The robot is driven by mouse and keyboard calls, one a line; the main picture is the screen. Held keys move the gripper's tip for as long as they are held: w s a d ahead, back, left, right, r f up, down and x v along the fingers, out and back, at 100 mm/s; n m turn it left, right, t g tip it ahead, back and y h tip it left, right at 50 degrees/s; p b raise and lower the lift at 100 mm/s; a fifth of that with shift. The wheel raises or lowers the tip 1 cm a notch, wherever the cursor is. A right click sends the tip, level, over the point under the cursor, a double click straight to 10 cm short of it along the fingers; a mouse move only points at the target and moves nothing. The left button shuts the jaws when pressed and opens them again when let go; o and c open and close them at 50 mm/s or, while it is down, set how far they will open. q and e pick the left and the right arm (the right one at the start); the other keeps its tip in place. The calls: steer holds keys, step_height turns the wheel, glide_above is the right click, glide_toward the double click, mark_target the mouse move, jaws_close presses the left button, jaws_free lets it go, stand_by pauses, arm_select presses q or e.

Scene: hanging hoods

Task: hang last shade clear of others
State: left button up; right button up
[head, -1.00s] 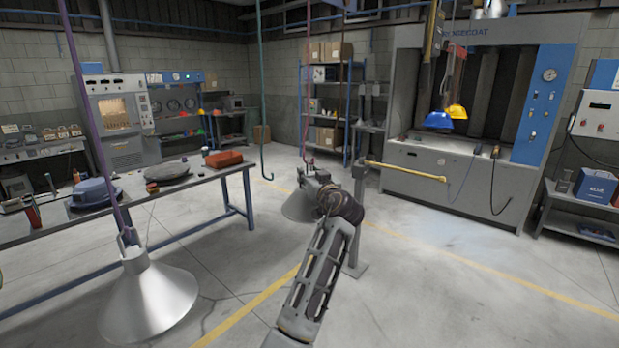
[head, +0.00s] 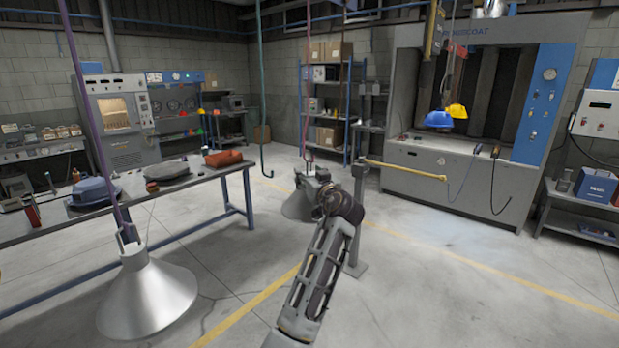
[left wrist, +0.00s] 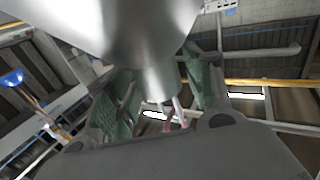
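One silver cone-shaped shade (head: 148,298) hangs upright from the purple hook (head: 93,125) at the left of the head view. A second shade (head: 297,206) is near the middle, partly hidden behind my left gripper (head: 316,183). In the left wrist view this shade (left wrist: 135,28) fills the top, with its neck between the green finger pads of my left gripper (left wrist: 160,75). My right gripper is not in view.
An empty teal hook (head: 265,165) hangs left of the pink one. A bench (head: 215,172) stands at left. A post with a yellow bar (head: 405,171) stands close right of my arm. Blue and yellow hoods (head: 438,119) hang before the booth at right.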

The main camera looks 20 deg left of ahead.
arm_select(q)
steer(key=shift+r, duration=5)
steer(key=shift+f, duration=0.1)
